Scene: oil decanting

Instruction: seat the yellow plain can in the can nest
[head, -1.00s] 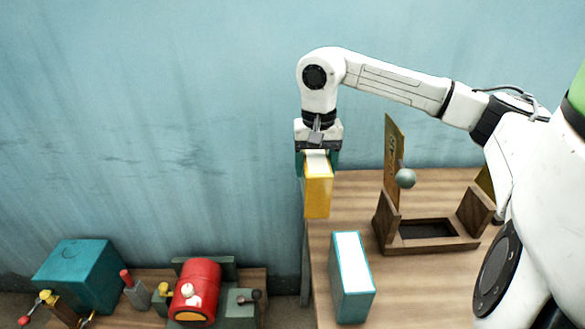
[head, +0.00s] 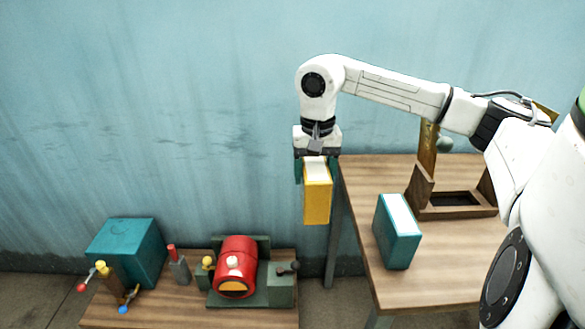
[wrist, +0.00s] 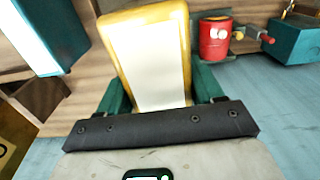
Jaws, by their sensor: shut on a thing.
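The yellow can (head: 317,200) is a rectangular block with a pale top face. My gripper (head: 316,170) is shut on its upper part and holds it upright, in the air left of the wooden table. In the wrist view the can (wrist: 150,62) sits between the green fingers (wrist: 160,95), with the pale face toward the camera. A dark wooden frame with a dark rectangular recess, which looks like the can nest (head: 456,212), stands on the table to the right, apart from the can. My arm partly hides it.
A teal can (head: 395,236) with a white top stands on the wooden table (head: 440,270), between the held can and the frame. A low bench (head: 190,310) at left bears a red drum (head: 237,255) and teal box (head: 130,250).

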